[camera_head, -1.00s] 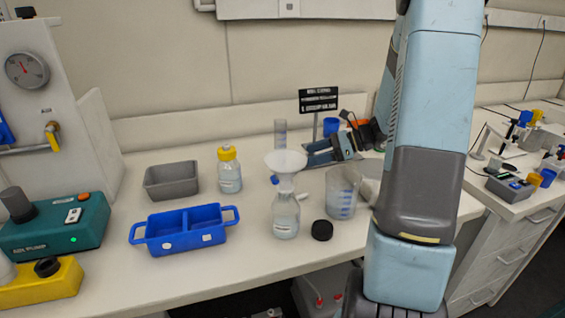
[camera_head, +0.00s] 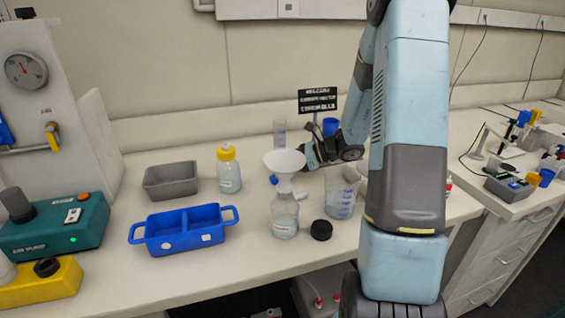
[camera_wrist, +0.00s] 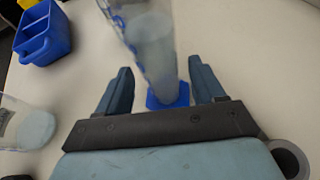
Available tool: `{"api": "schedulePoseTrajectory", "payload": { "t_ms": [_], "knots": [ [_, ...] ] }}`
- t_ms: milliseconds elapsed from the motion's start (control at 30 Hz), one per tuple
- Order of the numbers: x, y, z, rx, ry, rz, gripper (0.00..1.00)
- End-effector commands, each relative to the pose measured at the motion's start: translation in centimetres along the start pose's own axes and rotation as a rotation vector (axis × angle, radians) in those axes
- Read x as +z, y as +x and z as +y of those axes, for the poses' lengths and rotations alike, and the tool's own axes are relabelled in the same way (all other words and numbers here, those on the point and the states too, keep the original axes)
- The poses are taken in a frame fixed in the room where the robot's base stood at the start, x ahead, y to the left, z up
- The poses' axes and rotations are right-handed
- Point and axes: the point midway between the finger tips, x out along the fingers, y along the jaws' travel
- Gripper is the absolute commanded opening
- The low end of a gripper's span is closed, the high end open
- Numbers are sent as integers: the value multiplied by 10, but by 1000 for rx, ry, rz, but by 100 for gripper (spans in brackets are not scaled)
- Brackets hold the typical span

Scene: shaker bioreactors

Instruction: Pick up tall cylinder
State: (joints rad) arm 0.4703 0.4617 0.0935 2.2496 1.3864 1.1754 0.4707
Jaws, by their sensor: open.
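The tall cylinder (camera_head: 279,134) is a clear, narrow graduated cylinder standing at the back of the bench, behind the white funnel in the head view. In the wrist view the cylinder (camera_wrist: 151,48) shows cloudy contents, blue marks and a blue base (camera_wrist: 168,97). My gripper (camera_wrist: 158,88) is open, with one finger on each side of the cylinder's lower part. I cannot tell whether either finger touches it. In the head view my gripper (camera_head: 303,156) is partly hidden behind the funnel.
A white funnel (camera_head: 284,161) sits in a bottle (camera_head: 285,214) in front of the cylinder. A clear beaker (camera_head: 341,197) and black cap (camera_head: 321,230) stand to the right. A yellow-capped bottle (camera_head: 229,170), grey tray (camera_head: 171,180) and blue caddy (camera_head: 184,231) are left. A black sign (camera_head: 318,100) stands behind.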

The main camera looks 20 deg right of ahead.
Motion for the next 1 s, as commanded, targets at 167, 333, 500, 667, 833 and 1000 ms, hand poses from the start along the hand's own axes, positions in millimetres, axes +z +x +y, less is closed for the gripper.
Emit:
{"api": "schedulePoseTrajectory", "payload": {
  "t_ms": [167, 333, 500, 667, 833, 1000],
  "knots": [
    [-2, 26, -2, 2, 0, -1, 68],
    [-2, 34, -2, 1, 0, 0, 68],
    [-2, 34, -2, 0, 0, 0, 66],
    [-2, 34, -2, 0, 0, 0, 51],
    [-2, 34, -2, 0, 0, 0, 35],
    [-2, 34, -2, 0, 0, 0, 18]
  ]
}}
